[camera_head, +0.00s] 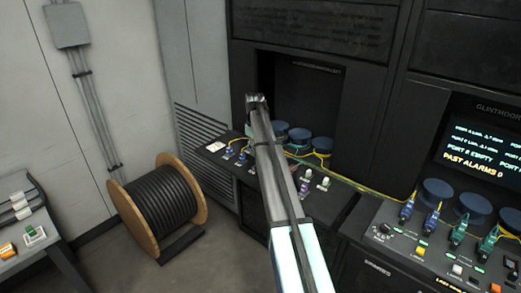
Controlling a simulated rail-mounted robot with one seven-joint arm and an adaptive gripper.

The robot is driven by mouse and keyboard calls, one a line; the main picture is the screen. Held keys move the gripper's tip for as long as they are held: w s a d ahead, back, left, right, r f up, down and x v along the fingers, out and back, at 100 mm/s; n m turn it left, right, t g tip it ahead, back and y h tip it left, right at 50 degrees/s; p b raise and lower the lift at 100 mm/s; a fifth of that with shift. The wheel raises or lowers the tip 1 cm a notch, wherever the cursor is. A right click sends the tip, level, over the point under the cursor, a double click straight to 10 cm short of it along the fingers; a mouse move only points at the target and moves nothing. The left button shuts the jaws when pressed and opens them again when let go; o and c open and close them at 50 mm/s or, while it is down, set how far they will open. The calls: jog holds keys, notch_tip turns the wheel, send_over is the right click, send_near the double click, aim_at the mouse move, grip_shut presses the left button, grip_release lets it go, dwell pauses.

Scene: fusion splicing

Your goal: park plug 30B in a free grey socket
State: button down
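My arm reaches up from the bottom middle, and its end with my gripper (256,99) is in front of the dark recess above the left console. The fingers are too small and dark to tell open from shut, and I see nothing clearly held. Blue plugs (406,208) and green plugs (458,233) stand in a row on the right console. No label 30B is readable, and no grey socket can be picked out. My arm hides part of the left console.
Round dark blue caps (322,144) stand behind the left console's plugs, with yellow cable (365,188) running right. A black cable drum (160,208) with wooden flanges stands on the floor at left. A screen (485,150) is at the right. A bench (40,220) is at far left.

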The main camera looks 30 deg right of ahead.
jog(key=shift+d+f+b, duration=0.15)
jog(key=shift+f+b, duration=0.5)
jog(key=shift+f, duration=2.3)
jog(key=shift+f, duration=0.55)
jog(key=c, duration=0.8)
grip_release()
notch_tip(320, 180, up, 12)
jog(key=shift+r, duration=0.1)
